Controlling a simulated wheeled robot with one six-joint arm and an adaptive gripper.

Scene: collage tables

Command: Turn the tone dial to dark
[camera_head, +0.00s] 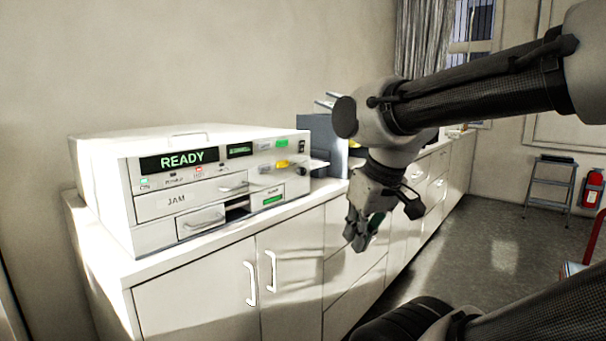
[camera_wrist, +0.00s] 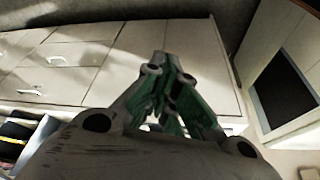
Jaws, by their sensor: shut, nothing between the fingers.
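A white copier-like machine (camera_head: 112,190) stands on the counter at the left in the head view. Its dark display reads READY (camera_head: 180,160). A yellow knob (camera_head: 282,164) sits on the right part of its front and may be the tone dial; its labels are too small to read. My gripper (camera_head: 358,244) hangs pointing down in front of the cabinets, to the right of the machine and apart from it. In the wrist view its green-lined fingers (camera_wrist: 172,70) are together and hold nothing. The yellow knob is not visible in the wrist view.
The white counter (camera_head: 175,262) has cabinet doors with handles below. A blue-grey box (camera_head: 322,135) stands right of the machine. A step stool (camera_head: 552,180), a red fire extinguisher (camera_head: 592,188) and open grey floor (camera_head: 490,240) lie to the right.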

